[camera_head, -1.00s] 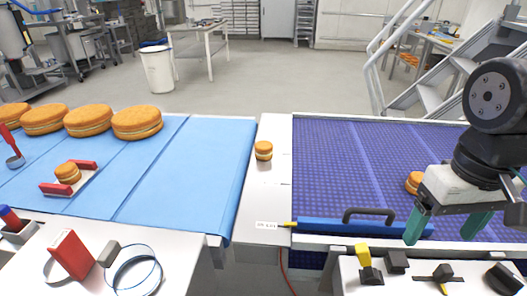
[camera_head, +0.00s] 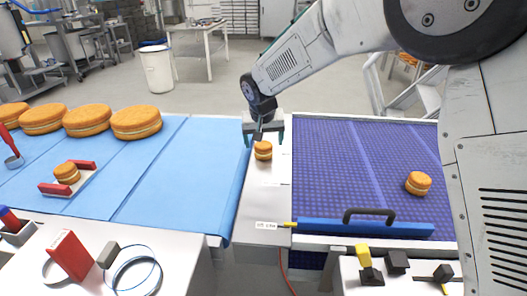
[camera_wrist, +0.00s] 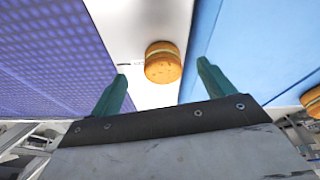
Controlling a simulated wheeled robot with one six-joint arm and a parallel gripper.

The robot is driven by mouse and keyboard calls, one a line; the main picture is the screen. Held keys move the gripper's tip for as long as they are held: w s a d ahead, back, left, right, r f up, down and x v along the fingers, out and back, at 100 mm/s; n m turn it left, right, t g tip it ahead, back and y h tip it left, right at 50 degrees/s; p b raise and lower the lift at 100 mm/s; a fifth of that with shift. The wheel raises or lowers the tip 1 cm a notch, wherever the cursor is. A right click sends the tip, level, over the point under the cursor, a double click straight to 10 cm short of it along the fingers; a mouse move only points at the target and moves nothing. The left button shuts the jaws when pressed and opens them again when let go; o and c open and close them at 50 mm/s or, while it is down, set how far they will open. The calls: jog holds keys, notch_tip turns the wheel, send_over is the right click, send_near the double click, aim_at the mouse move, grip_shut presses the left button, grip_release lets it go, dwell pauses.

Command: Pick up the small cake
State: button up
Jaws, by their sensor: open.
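One small cake (camera_head: 263,150), round and golden with a pale filling layer, stands on the white strip between the two belts. My gripper (camera_head: 264,138) is open just above and behind it in the head view. In the wrist view the same small cake (camera_wrist: 163,62) lies ahead of the gap between my green fingertips (camera_wrist: 162,80), clear of both. A second small cake (camera_head: 418,183) stands on the purple belt. A third small cake (camera_head: 67,173) sits in a red-ended holder on the blue belt.
Several large cakes (camera_head: 136,122) stand in a row at the back of the blue belt (camera_head: 190,180). A blue bar with a black handle (camera_head: 368,215) lies along the front of the purple belt (camera_head: 330,160). Tools and rings (camera_head: 133,272) lie on the front tables. The white strip is clear around its cake.

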aim_at(264, 145)
jog(key=shift+w+a+r+m+t, duration=0.2)
jog(key=shift+w+r, duration=0.1)
jog(key=shift+r, duration=0.15)
jog(key=shift+w+a+r+m+t, duration=0.1)
jog(key=shift+w+r+t, duration=0.15)
jog(key=shift+r, duration=0.15)
jog(key=shift+x, duration=1.2)
jog(key=x, duration=0.5)
jog(key=shift+w+d+f, duration=0.1)
jog(key=shift+f, duration=0.15)
jog(key=c, duration=0.8)
